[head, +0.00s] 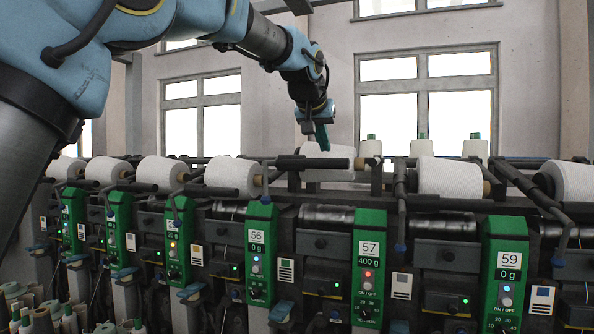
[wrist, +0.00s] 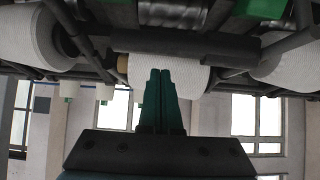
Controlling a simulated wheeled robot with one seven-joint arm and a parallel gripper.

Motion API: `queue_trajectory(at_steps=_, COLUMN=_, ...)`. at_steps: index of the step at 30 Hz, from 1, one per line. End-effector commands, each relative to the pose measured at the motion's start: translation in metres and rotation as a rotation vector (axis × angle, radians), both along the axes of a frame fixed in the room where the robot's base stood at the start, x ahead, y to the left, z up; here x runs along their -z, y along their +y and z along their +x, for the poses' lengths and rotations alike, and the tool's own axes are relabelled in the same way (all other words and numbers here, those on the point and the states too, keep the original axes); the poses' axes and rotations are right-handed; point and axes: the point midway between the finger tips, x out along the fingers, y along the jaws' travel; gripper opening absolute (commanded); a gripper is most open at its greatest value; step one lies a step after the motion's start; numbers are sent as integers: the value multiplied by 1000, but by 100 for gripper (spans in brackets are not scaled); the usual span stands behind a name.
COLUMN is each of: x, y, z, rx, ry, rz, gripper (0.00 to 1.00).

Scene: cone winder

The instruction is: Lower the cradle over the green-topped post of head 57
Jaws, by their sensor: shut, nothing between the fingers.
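The green-topped post of head 57 (head: 367,262) stands right of centre in the head view, its plate reading 57 and 400 g above a lit red lamp. A white cone (head: 340,171) sits up and left of it, and also shows in the wrist view (wrist: 188,78). A dark bar, apparently part of the cradle (head: 299,162), crosses before this cone; a dark bar also spans the wrist view (wrist: 185,43). My gripper (head: 323,146) points down at the cone. Its green fingers (wrist: 160,72) are shut and empty, tips overlapping the cone in the wrist view; contact cannot be told.
Neighbouring cones (head: 450,177) and dark cradle arms (head: 401,190) line the machine. Small cones stand behind on the machine top. Free air lies above, before the windows (head: 428,95).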

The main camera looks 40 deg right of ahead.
Motion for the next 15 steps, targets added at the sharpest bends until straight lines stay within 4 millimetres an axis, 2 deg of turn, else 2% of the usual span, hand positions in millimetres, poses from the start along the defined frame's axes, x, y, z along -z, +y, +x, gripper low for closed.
queue_trajectory(at_steps=15, x=26, y=0, z=0, rx=0, ry=0, rz=0, gripper=0)
